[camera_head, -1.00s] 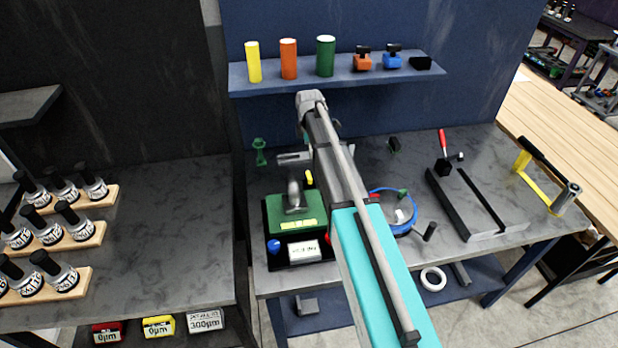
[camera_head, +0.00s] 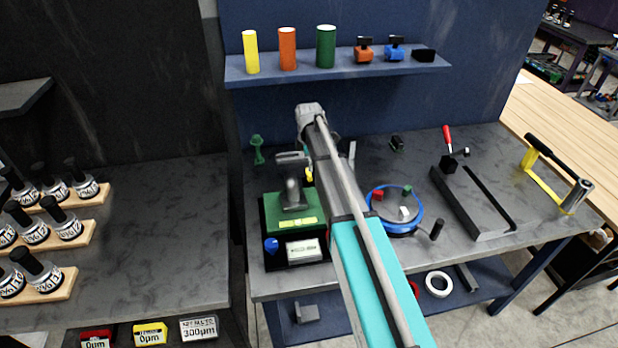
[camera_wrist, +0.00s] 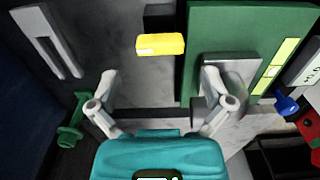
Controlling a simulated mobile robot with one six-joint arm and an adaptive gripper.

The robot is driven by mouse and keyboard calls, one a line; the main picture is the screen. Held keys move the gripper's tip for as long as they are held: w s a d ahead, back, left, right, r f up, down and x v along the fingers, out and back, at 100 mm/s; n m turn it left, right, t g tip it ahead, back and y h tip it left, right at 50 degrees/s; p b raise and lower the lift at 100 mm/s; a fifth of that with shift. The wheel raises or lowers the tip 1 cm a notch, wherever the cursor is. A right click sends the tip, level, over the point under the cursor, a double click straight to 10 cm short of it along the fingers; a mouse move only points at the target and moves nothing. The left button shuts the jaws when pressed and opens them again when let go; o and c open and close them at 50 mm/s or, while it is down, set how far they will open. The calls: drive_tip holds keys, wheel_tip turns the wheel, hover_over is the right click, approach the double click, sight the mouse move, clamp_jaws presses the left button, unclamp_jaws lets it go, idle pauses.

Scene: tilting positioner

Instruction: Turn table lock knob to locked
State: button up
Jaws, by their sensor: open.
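The positioner is a green block (camera_head: 285,228) with a yellow-green label and a grey post on it, on the bench left of my arm. It also shows in the wrist view (camera_wrist: 222,35). A yellow bar-shaped knob (camera_wrist: 160,45) sticks out at its side, and a bit of it shows in the head view (camera_head: 309,173). A blue ball knob (camera_head: 271,245) is at its front left, also in the wrist view (camera_wrist: 287,104). I cannot tell by label which is the lock knob. My gripper (camera_wrist: 164,84) is open and empty; the yellow knob lies ahead, between its finger lines, apart from them.
A blue-rimmed round dish (camera_head: 402,228) with small blocks is right of my arm. A green fitting (camera_head: 257,149) stands behind the positioner, also at left in the wrist view (camera_wrist: 70,134). A shelf (camera_head: 340,76) with cylinders is behind. A black rail fixture (camera_head: 470,200) stands at right.

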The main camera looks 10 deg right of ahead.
sight(309, 176)
drive_tip(key=shift+f+b, duration=2.1)
drive_tip(key=shift+f, duration=0.35)
drive_tip(key=c, duration=1)
drive_tip(key=shift+c, duration=0.2)
